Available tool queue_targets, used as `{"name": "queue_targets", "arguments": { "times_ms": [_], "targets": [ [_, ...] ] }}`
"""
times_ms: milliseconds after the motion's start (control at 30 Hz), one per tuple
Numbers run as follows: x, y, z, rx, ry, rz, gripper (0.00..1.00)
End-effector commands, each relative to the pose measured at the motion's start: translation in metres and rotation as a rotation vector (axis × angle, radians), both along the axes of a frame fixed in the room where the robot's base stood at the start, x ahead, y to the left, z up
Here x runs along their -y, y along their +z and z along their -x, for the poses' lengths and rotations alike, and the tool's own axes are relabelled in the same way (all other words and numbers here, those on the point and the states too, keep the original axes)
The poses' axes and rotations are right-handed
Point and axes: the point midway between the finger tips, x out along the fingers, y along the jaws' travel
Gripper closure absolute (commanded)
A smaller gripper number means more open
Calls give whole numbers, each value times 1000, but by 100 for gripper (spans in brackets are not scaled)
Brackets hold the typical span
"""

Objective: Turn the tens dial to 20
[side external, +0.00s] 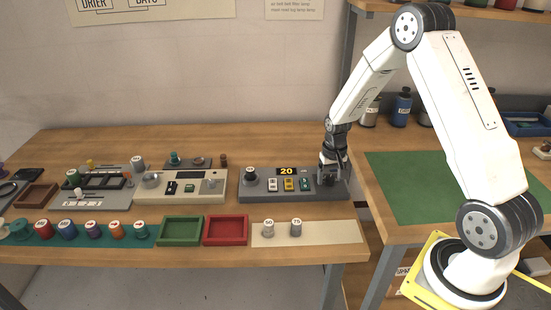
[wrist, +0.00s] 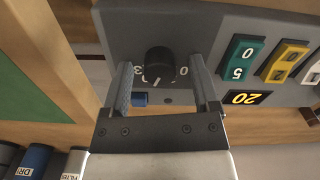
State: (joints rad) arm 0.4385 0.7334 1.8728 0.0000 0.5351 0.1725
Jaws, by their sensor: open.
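A dark grey unit (side external: 262,191) on the bench has a lit display (side external: 286,171) reading 20; it also shows in the wrist view (wrist: 243,98). A black round dial (wrist: 159,62) with a white pointer line sits on the unit's panel, with a 3 and a 0 printed beside it. The pointer is directed toward the bottom of the wrist picture. My gripper (wrist: 161,68) is open, with one finger on each side of the dial and a visible gap on both sides. In the side view my gripper (side external: 332,177) covers this dial at the unit's right end.
Another black knob (side external: 250,174) stands at the unit's left end. White, yellow and green switches (side external: 288,184) sit between. A cream device (side external: 180,186), a red tray (side external: 226,231) and a green tray (side external: 180,231) are nearby. A green mat (side external: 410,205) lies right.

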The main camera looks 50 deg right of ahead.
Motion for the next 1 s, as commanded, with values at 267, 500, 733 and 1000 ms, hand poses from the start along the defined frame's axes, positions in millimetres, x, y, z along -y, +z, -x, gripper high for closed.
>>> {"name": "queue_targets", "arguments": {
  "times_ms": [267,500,733,1000],
  "targets": [
    [0,14,-1,2,0,2,22],
    [0,41,-1,4,0,1,22],
    [0,66,-1,2,0,2,22],
    [0,78,0,1,0,1,22]
  ]
}}
